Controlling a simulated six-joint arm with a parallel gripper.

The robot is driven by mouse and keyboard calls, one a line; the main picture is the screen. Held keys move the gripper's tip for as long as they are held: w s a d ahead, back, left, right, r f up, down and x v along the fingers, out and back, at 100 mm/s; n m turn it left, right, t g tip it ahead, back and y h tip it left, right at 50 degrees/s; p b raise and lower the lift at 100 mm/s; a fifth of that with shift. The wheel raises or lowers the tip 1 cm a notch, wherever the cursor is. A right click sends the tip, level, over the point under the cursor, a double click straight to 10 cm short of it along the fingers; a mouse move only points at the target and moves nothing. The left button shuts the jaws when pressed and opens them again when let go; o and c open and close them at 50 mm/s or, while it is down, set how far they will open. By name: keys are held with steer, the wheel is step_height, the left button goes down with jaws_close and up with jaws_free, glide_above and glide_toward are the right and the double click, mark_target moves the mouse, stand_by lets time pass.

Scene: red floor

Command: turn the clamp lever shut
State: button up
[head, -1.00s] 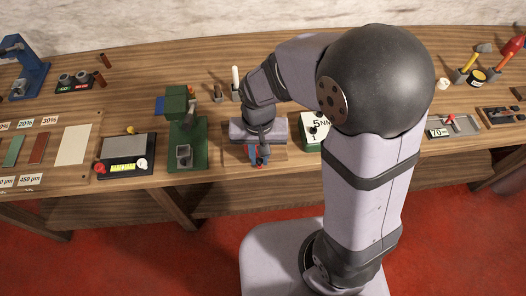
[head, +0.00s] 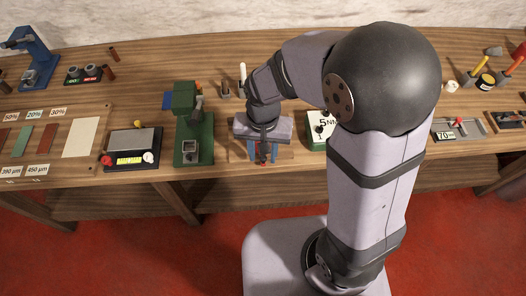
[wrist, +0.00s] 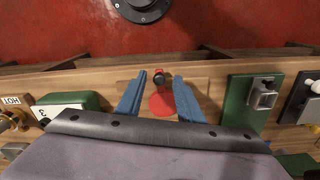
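The clamp lever shows as a red part (wrist: 162,103) with a dark round end (wrist: 160,79) in the wrist view, near the bench's front edge. A small bit of red (head: 263,151) shows below my wrist in the head view. My gripper (wrist: 159,75) has two blue fingers spread apart, one on each side of the red part. Gaps show between the fingers and the red part, so my gripper is open. The clamp's base is mostly hidden by my gripper and wrist.
A green stand (head: 194,140) is left of my gripper in the head view, and a green box with a white sign (head: 319,130) is close on its right. A scale (head: 133,145) stands farther left. The red floor (wrist: 60,30) lies beyond the bench edge.

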steer(key=shift+r+b, duration=0.5)
steer(key=shift+r, duration=3.2)
steer(key=shift+w+a+f+n, duration=0.15)
steer(key=shift+w+n, duration=0.3)
steer(key=shift+n, duration=0.65)
steer(key=s+d+f, duration=0.5)
steer(key=s+d, duration=0.3)
steer(key=d, duration=0.3)
steer(key=shift+d+f, duration=0.15)
steer(key=shift+d, duration=0.2)
